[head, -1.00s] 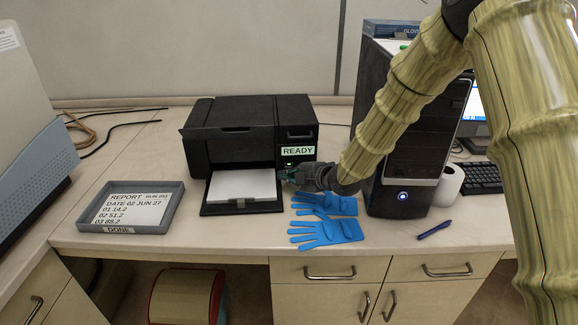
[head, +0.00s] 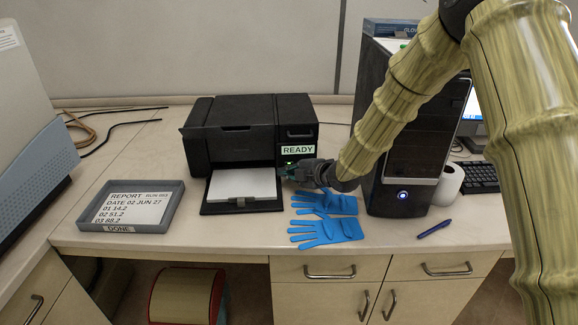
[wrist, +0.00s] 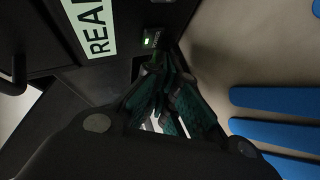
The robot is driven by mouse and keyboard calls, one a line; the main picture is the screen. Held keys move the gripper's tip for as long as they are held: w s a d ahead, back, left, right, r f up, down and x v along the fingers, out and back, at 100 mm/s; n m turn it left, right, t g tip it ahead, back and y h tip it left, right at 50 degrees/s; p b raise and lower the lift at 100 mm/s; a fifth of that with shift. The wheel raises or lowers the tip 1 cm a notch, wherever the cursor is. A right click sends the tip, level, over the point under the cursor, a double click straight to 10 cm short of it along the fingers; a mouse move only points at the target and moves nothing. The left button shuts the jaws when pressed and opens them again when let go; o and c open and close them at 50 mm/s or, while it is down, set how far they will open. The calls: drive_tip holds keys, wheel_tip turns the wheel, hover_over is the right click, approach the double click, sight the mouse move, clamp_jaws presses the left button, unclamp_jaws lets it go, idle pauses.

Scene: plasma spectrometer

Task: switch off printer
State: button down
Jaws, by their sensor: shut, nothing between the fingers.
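The black printer (head: 240,125) stands on the counter with white paper in its front tray. Its READY label (head: 297,150) is on the right front, and the label also shows in the wrist view (wrist: 92,28). A small green-lit power switch (wrist: 151,39) sits just below the label, close beyond the fingertips in the wrist view. My gripper (head: 288,172) is shut and empty at the printer's right front, just below the label. In the wrist view the fingers (wrist: 163,95) point toward the switch. I cannot tell whether the tips touch the printer.
Blue gloves (head: 326,232) lie on the counter below my gripper. A black computer tower (head: 400,200) with a lit blue button stands to the right, near a blue pen (head: 434,229). A grey tray (head: 165,214) holding a report lies left of the printer.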

drive_tip(key=shift+w, duration=0.15)
idle(0.6)
drive_tip(key=shift+w, duration=0.25)
drive_tip(key=shift+w, duration=0.35)
idle(0.8)
drive_tip(key=shift+s, duration=0.8)
drive_tip(key=shift+b, duration=0.3)
drive_tip(key=shift+s+d+b, duration=0.15)
drive_tip(key=shift+s+b, duration=0.15)
drive_tip(key=shift+s, duration=0.95)
drive_tip(key=shift+s+d+b, duration=0.1)
drive_tip(key=shift+s+b, duration=0.15)
drive_tip(key=shift+s, duration=0.95)
